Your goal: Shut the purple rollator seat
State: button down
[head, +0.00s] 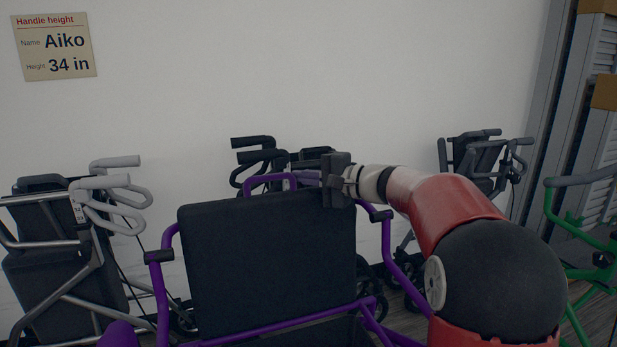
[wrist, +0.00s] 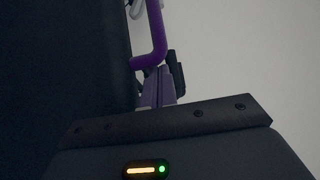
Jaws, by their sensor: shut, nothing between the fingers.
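The purple rollator (head: 163,290) stands in the middle of the head view. Its black seat panel (head: 268,262) is raised and stands nearly upright, facing me. My gripper (head: 304,178) is at the panel's top right edge, its fingers pointing left. The fingers are shut and empty. In the wrist view the shut fingers (wrist: 158,88) are beside a dark panel surface (wrist: 65,70), near a purple tube (wrist: 158,35). I cannot tell whether they touch either one. The panel's rear side is hidden in the head view.
A grey rollator (head: 60,250) stands left, a green one (head: 552,210) right. Dark folded rollators (head: 258,158) (head: 478,160) stand behind, near the white wall (head: 300,70). A sign (head: 55,47) reads Aiko, 34 in. My red and black arm covers the lower right.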

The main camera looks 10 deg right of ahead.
jog(key=shift+s, duration=0.1)
jog(key=shift+n+y, duration=0.3)
jog(key=shift+n, duration=0.1)
jog(key=s+b, duration=0.2)
jog(key=s+d+b, duration=0.1)
jog(key=s+b, duration=0.4)
jog(key=b, duration=0.1)
jog(key=shift+s+d, duration=0.25)
jog(key=shift+d, duration=0.05)
jog(key=shift+s+r+t+b, duration=0.3)
jog(key=shift+s+r+b, duration=0.1)
jog(key=shift+s, duration=0.15)
jog(key=shift+r, duration=0.15)
